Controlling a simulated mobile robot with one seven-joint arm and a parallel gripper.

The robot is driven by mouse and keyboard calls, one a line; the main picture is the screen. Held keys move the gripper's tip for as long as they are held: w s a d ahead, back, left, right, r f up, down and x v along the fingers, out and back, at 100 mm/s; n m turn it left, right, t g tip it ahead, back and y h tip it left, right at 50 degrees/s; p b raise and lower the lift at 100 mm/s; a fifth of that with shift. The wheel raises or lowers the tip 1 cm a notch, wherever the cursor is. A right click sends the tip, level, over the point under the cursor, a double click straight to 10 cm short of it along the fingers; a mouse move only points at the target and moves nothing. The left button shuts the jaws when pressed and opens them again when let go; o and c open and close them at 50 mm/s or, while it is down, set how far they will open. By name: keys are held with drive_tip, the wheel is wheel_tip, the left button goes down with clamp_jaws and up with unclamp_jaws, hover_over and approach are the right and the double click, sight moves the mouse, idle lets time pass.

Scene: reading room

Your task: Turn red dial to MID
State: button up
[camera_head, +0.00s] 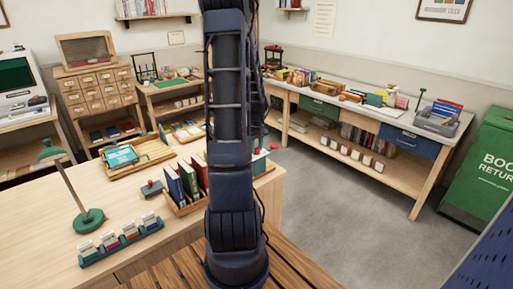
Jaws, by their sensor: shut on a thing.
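My arm rises through the middle of the head view and hides part of the desk behind it. My gripper is not visible in this view. I cannot make out a red dial for certain. A small red part (274,147) shows just right of my arm, by a white and teal box (260,163) at the desk's right end. The box is partly hidden by my arm, and no markings on it are readable.
A workbench (425,130) and green book-return bin (485,175) stand right. The grey floor between is clear.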

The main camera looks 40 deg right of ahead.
sight(257, 147)
drive_tip(key=m, duration=0.4)
drive_tip(key=shift+m, duration=1.9)
drive_tip(key=o, duration=1)
wheel_tip(257, 147, up, 11)
drive_tip(key=shift+f, duration=0.1)
